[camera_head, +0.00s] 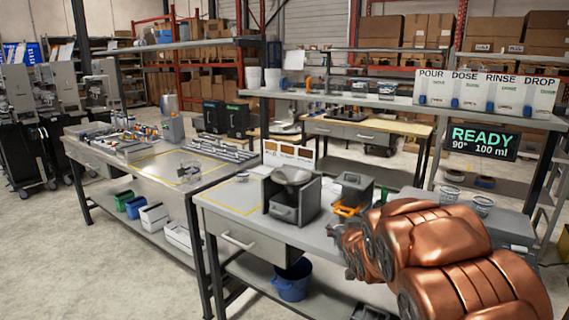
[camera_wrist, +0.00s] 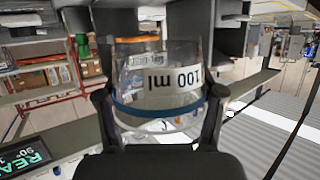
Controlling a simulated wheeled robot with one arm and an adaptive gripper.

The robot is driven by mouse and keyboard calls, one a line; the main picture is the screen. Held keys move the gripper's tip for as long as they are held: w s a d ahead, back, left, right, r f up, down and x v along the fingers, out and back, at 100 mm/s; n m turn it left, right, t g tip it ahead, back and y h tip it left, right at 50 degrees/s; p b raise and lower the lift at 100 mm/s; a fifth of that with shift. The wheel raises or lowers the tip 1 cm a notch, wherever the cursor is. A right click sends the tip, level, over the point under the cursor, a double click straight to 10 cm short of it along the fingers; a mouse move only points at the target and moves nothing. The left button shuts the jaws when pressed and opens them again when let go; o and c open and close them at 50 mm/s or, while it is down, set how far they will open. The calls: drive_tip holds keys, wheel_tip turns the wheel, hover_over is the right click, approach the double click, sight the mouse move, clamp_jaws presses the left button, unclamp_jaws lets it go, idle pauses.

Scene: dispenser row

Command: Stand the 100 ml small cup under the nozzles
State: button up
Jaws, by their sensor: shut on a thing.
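The 100 ml cup (camera_wrist: 160,58) is clear, with a blue band and a white label. In the wrist view it is between the two dark fingers of my gripper (camera_wrist: 159,108), which is shut on it. Its label reads upside down in that picture; I cannot tell which way up the cup stands in the room. In the head view the cup and fingertips are not clearly visible, with my copper arm at the lower right. White dispenser panels marked POUR, DOSE (camera_head: 471,90), RINSE and DROP are on the right shelf. I cannot make out the nozzles clearly.
A READY display (camera_head: 483,141) shows 90° 100 ml. Two clear cups, one left (camera_head: 450,194) and one right (camera_head: 482,204), stand on the right counter. A grey machine (camera_head: 293,190) and a box with an orange part (camera_head: 350,192) occupy the near bench. Yellow-outlined bench space (camera_head: 232,194) is mostly clear.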

drive_tip(key=s+f, duration=0.6)
drive_tip(key=f, duration=0.3)
drive_tip(key=shift+d+f, duration=0.4)
drive_tip(key=shift+d, duration=0.05)
drive_tip(key=shift+d, duration=0.1)
